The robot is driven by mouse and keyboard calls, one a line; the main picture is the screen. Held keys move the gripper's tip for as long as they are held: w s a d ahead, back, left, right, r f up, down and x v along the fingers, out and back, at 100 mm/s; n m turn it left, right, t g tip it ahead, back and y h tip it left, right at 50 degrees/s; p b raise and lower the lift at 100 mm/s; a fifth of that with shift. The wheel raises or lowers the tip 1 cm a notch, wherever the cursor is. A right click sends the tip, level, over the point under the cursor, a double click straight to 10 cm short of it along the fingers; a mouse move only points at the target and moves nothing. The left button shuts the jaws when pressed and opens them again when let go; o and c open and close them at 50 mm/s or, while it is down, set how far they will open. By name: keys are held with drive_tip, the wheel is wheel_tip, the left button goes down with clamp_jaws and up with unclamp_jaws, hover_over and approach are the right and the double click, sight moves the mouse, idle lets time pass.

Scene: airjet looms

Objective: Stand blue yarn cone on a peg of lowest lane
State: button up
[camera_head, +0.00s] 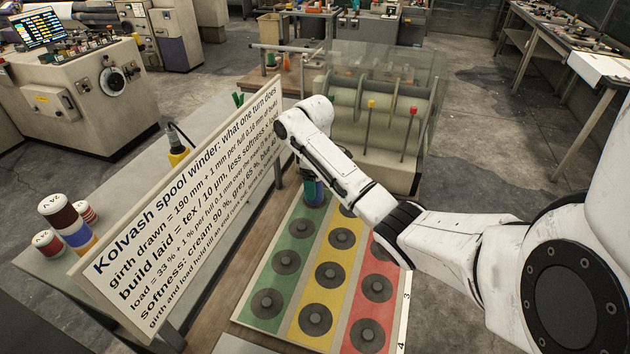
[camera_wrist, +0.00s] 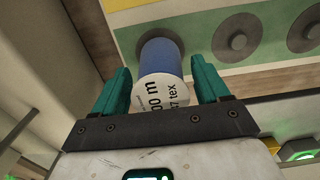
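The blue yarn cone (camera_head: 314,192) stands at the far end of the green lane (camera_head: 296,226) of a board with green, yellow and red lanes. In the wrist view the blue cone (camera_wrist: 162,60) shows its white printed end and seems to sit over a dark round peg base. My gripper (camera_wrist: 160,78) has a teal finger on either side of the cone, with a narrow gap at each side. In the head view my arm hides most of the gripper and the far parts of the yellow lane (camera_head: 324,247) and red lane (camera_head: 352,312).
A large printed sign (camera_head: 180,210) stands close along the left of the board. Several yarn spools (camera_head: 66,222) stand on the bench at left. A machine with clear panels and rods (camera_head: 385,110) stands behind the board. The visible nearer pegs (camera_head: 315,319) are bare.

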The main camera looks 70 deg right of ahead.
drive_tip(key=shift+o, duration=0.5)
drive_tip(key=shift+r, duration=0.1)
drive_tip(key=shift+r, duration=0.25)
wheel_tip(320, 180, up, 12)
drive_tip(key=p, duration=0.7)
drive_tip(key=shift+f, duration=0.2)
